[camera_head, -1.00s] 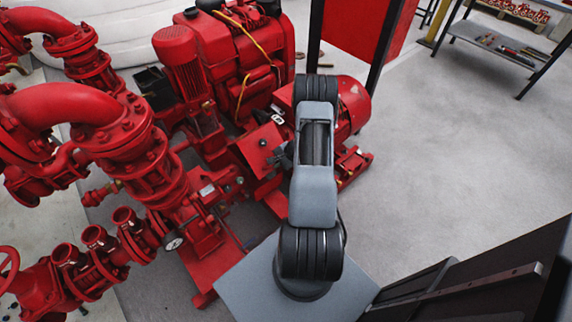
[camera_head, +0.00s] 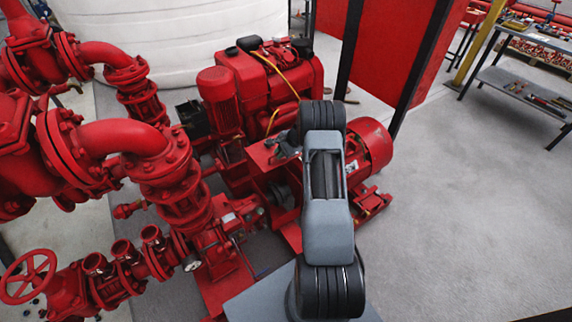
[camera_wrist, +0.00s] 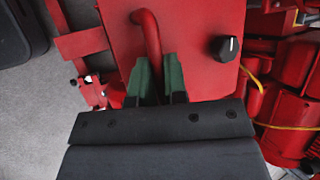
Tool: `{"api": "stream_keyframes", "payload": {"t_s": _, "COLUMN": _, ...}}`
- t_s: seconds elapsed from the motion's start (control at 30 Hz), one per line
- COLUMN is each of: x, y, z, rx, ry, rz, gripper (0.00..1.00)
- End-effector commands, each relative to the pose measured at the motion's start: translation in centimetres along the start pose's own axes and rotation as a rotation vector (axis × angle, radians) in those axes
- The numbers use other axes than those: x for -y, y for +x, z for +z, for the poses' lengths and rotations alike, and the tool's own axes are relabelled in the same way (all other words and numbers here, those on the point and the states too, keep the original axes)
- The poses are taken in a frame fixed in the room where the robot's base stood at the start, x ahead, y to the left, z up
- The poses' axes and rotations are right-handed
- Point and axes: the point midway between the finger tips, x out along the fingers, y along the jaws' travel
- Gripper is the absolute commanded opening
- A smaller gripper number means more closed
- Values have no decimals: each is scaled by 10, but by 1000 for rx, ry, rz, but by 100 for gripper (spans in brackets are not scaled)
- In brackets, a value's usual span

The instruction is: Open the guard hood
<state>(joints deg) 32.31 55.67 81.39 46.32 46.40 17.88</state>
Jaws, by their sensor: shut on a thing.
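The guard hood (camera_head: 262,157) is a red sheet-metal cover in the middle of the pumpset, partly hidden behind my arm in the head view. It appears raised, with a dark round coupling part (camera_head: 282,194) showing below it. In the wrist view the hood (camera_wrist: 187,75) fills the middle as a flat red panel with a bent red bar handle (camera_wrist: 149,38) and a black knob (camera_wrist: 226,48) to its right. My gripper (camera_wrist: 160,78) has green-lined fingers on both sides of the handle and is shut on it. In the head view my gripper (camera_head: 284,146) is small and partly hidden.
A red engine (camera_head: 265,85) stands behind the hood and a red motor (camera_head: 370,147) to its right. Red pipes and valves (camera_head: 120,140) crowd the left. A black-framed red panel (camera_head: 395,50) stands behind the motor. The grey floor at right (camera_head: 470,210) is clear.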

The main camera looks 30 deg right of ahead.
Motion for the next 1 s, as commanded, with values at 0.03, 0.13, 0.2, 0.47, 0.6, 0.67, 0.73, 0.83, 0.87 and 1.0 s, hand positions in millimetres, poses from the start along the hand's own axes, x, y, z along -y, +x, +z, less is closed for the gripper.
{"api": "stream_keyframes", "payload": {"t_s": 0.03, "x": 7, "y": 2, "z": 2, "rx": 2, "ry": -11, "rz": 2, "gripper": 0}}
{"api": "stream_keyframes", "payload": {"t_s": 0.13, "x": 19, "y": 2, "z": 4, "rx": 4, "ry": -15, "rz": 4, "gripper": 0}}
{"api": "stream_keyframes", "payload": {"t_s": 0.2, "x": 25, "y": 3, "z": 6, "rx": 5, "ry": -15, "rz": 5, "gripper": 0}}
{"api": "stream_keyframes", "payload": {"t_s": 0.47, "x": 37, "y": 4, "z": 9, "rx": 8, "ry": -20, "rz": 8, "gripper": 0}}
{"api": "stream_keyframes", "payload": {"t_s": 0.6, "x": 38, "y": 4, "z": 9, "rx": 9, "ry": -19, "rz": 8, "gripper": 0}}
{"api": "stream_keyframes", "payload": {"t_s": 0.67, "x": 38, "y": 4, "z": 9, "rx": 9, "ry": -19, "rz": 8, "gripper": 0}}
{"api": "stream_keyframes", "payload": {"t_s": 0.73, "x": 38, "y": 4, "z": 9, "rx": 9, "ry": -19, "rz": 8, "gripper": 0}}
{"api": "stream_keyframes", "payload": {"t_s": 0.83, "x": 38, "y": 4, "z": 9, "rx": 9, "ry": -19, "rz": 8, "gripper": 0}}
{"api": "stream_keyframes", "payload": {"t_s": 0.87, "x": 38, "y": 4, "z": 9, "rx": 9, "ry": -19, "rz": 9, "gripper": 0}}
{"api": "stream_keyframes", "payload": {"t_s": 1.0, "x": 38, "y": 4, "z": 9, "rx": 9, "ry": -17, "rz": 8, "gripper": 25}}
